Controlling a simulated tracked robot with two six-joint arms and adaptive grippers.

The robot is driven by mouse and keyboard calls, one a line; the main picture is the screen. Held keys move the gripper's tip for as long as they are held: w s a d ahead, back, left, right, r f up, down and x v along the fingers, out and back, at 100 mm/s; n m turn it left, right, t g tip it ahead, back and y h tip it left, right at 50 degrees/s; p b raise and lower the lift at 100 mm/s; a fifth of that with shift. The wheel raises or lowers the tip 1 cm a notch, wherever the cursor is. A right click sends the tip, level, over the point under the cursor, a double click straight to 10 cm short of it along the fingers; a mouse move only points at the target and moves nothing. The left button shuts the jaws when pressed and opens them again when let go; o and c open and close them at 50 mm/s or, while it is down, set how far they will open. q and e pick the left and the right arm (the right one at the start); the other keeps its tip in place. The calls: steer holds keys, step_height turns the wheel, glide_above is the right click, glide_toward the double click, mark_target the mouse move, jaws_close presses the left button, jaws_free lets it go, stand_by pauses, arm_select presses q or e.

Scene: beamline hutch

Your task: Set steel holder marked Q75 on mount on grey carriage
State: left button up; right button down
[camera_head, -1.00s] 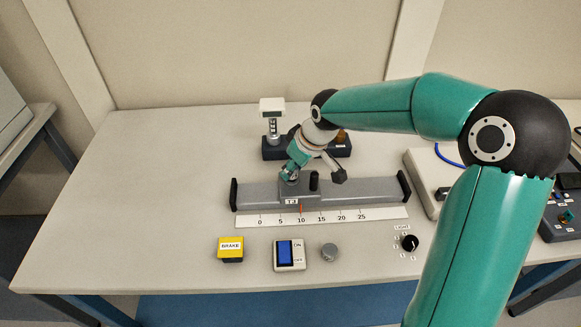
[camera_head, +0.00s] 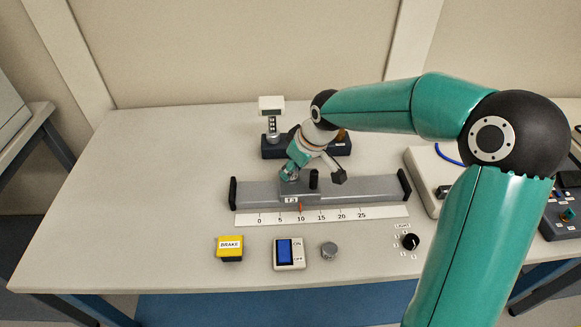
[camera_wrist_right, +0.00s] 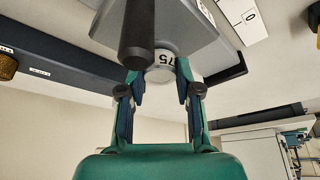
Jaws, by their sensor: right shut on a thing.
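The steel holder (camera_wrist_right: 163,68) shows in the right wrist view as a pale round piece with part of its mark, "75", legible. My right gripper (camera_wrist_right: 161,88) is shut on it, one finger on each side. In the head view my right gripper (camera_head: 289,174) is low over the grey carriage (camera_head: 300,195), left of its black post (camera_head: 314,179). The post also shows in the right wrist view (camera_wrist_right: 137,38). The holder is hidden by the gripper in the head view. The mount is hidden, and I cannot tell whether the holder touches it. My left gripper is not in view.
The carriage sits on a grey rail (camera_head: 365,191) with black end stops, behind a scale strip (camera_head: 345,216). A dark-based device (camera_head: 275,148) stands behind.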

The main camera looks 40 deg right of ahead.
steer(key=shift+f, duration=0.2)
steer(key=c, duration=0.7)
jaws_free()
steer(key=shift+r, duration=0.1)
steer(key=v, duration=1.1)
steer(key=shift+s+r, duration=0.15)
steer(key=shift+r, duration=0.25)
